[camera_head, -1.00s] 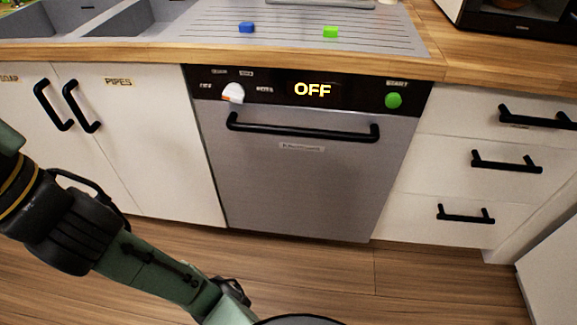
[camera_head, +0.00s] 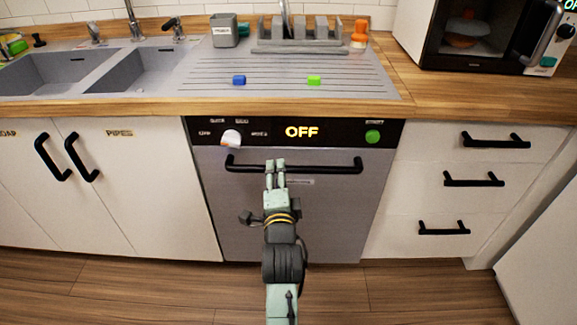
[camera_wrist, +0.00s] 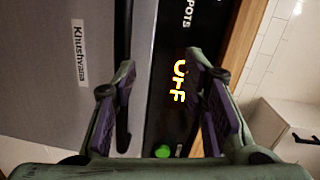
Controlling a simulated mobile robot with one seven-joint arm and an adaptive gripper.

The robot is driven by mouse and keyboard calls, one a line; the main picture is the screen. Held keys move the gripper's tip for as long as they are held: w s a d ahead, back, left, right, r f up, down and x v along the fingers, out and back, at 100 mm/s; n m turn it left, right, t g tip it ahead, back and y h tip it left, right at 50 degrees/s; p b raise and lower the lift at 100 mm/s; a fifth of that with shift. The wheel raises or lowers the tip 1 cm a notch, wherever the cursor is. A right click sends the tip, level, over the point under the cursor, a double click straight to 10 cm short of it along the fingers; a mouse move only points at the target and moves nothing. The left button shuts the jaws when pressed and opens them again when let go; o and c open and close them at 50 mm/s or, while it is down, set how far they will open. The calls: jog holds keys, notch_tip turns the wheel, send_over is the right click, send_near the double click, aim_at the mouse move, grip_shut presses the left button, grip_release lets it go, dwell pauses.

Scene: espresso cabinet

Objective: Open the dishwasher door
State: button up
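The dishwasher door (camera_head: 335,215) is a grey steel panel, shut flush between white cabinets. Its black bar handle (camera_head: 325,168) runs across the top, under a dark control strip reading OFF. My gripper (camera_head: 275,164) is in front of the door, its fingertips overlapping the handle in the head view. In the wrist view my gripper (camera_wrist: 160,60) is open, with nothing seen held between the fingers. There the handle (camera_wrist: 122,30) runs upright beside the left finger, which hides part of it. The OFF display (camera_wrist: 179,82) shows between the fingers. I cannot tell whether a finger touches the handle.
The control strip has a white knob (camera_head: 231,138) and a green button (camera_head: 372,136). Above is a wooden counter (camera_head: 440,100) with a sink and drainer. White drawers (camera_head: 430,190) with black handles stand right, cupboard doors (camera_head: 115,190) left. The floor in front is clear.

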aim_at(293, 172)
jog(key=d+f+m+g+h, duration=0.1)
jog(key=d+f+m, duration=0.2)
jog(key=d+f, duration=0.1)
jog(key=shift+n, duration=0.3)
jog(key=w, duration=0.3)
jog(key=w+f+p, duration=0.1)
jog(key=w, duration=0.2)
jog(key=w+f+p, duration=0.1)
jog(key=w, duration=0.2)
jog(key=shift+w+a, duration=0.1)
jog(key=shift+w, duration=0.15)
jog(key=shift+c, duration=0.2)
grip_shut()
